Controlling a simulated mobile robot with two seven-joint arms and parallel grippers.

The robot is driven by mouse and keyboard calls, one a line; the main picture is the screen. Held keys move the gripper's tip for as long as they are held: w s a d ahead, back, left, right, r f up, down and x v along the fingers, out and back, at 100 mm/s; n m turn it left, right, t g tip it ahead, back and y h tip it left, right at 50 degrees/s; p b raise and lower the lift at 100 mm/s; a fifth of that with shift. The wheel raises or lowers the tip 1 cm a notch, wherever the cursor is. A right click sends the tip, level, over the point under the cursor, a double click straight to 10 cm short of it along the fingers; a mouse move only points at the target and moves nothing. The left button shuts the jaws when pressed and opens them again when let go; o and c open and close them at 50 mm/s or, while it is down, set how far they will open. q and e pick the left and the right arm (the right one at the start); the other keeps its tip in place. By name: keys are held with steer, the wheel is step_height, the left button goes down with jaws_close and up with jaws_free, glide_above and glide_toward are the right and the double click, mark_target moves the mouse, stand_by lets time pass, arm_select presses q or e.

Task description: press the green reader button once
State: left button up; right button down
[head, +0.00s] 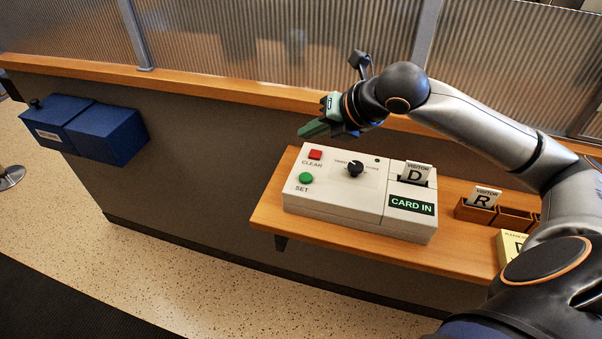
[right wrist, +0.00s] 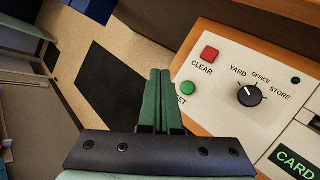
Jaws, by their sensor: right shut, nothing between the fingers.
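The card reader (head: 331,199) is a pale box on the wooden shelf. Its round green SET button (head: 306,178) is at the front left of its top, below the square red CLEAR button (head: 315,155). The green button also shows in the right wrist view (right wrist: 188,88), just right of the fingers, with its SET label partly hidden. My right gripper (head: 303,133) has green fingers, is shut and empty, and is above and behind the reader's left end. It also shows in the right wrist view (right wrist: 160,75). I see no contact with the button. My left gripper is not in view.
The reader has a black dial (head: 355,168), a CARD IN display (head: 411,205) and a visitor card D (head: 416,173) in its slot. A wooden card rack (head: 512,219) holds card R at right. Blue boxes (head: 108,134) are on the wall at left. Glazed panels stand behind.

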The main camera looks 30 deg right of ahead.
mark_target(309, 180)
steer(key=shift+f, duration=0.1)
step_height(309, 180, down, 8)
steer(key=b, duration=0.5)
steer(key=shift+f, duration=0.15)
steer(key=shift+f+b, duration=0.25)
steer(key=shift+b, duration=0.35)
stand_by(1.4)
steer(key=shift+f+b, duration=0.35)
steer(key=shift+b, duration=0.4)
steer(key=shift+f+b, duration=0.5)
steer(key=shift+b, duration=0.1)
stand_by(0.5)
steer(key=shift+a+r, duration=0.1)
steer(key=shift+r, duration=0.05)
steer(key=shift+r+p, duration=0.4)
steer(key=shift+r, duration=0.35)
